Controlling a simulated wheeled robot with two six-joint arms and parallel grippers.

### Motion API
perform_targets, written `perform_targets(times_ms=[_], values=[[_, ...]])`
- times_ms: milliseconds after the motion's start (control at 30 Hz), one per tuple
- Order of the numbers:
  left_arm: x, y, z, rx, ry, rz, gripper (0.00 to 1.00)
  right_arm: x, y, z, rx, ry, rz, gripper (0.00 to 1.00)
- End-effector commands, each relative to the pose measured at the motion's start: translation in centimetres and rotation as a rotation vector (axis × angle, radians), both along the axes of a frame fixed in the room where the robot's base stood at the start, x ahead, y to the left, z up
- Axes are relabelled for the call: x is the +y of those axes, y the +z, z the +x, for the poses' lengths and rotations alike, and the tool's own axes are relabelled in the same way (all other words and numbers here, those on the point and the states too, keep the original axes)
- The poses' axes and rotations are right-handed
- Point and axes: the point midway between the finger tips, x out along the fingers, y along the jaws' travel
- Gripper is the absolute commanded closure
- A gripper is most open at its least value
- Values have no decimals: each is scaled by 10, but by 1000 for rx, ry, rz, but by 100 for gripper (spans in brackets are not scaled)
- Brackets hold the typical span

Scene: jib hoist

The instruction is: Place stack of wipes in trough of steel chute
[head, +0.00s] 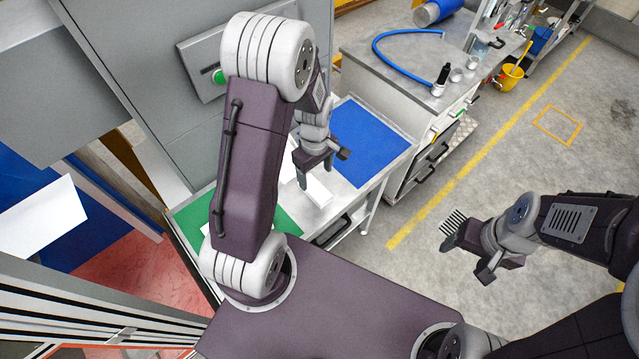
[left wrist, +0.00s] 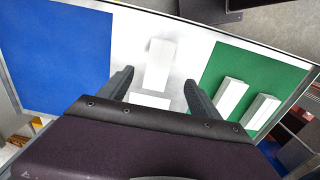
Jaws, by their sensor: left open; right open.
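A white block (left wrist: 159,64), looking like a stack of wipes, lies on the bare pale strip between the blue and green mats. A second white piece (left wrist: 148,99) lies nearer, partly hidden by my left gripper's body. In the head view a white block (head: 318,192) shows just below my left gripper (head: 322,168). That gripper is open and empty, with its fingers (left wrist: 157,85) spread over the strip; contact cannot be told. Two more white blocks (left wrist: 231,96) (left wrist: 260,112) lie on the green mat. My right gripper (head: 468,257) is open and empty above the floor. I cannot identify the steel chute with certainty.
The blue mat (head: 366,142) is bare; the green mat (head: 285,222) is partly hidden by my left arm. A grey cabinet with a green button (head: 219,77) stands behind. A bench with a blue hose (head: 397,33) is beyond. The floor at right is mostly clear.

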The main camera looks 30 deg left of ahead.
Motion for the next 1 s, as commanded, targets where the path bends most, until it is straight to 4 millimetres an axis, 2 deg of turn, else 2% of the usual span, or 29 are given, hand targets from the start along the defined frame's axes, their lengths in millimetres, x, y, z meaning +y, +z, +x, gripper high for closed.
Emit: perform_targets(times_ms=[200,467,700,967,1000], values=[[0,-32,-1,4,-1,0,27,0,4,0,0,0,0,31],[1,-48,-1,4,-1,-1,27,0,9,0,0,0,0,31],[4,-86,0,2,-1,0,27,0,17,0,0,0,0,31],[4,-91,1,0,-2,0,27,0,16,0,0,0,0,31],[4,-91,1,0,-2,0,36,0,16,0,0,0,0,31]])
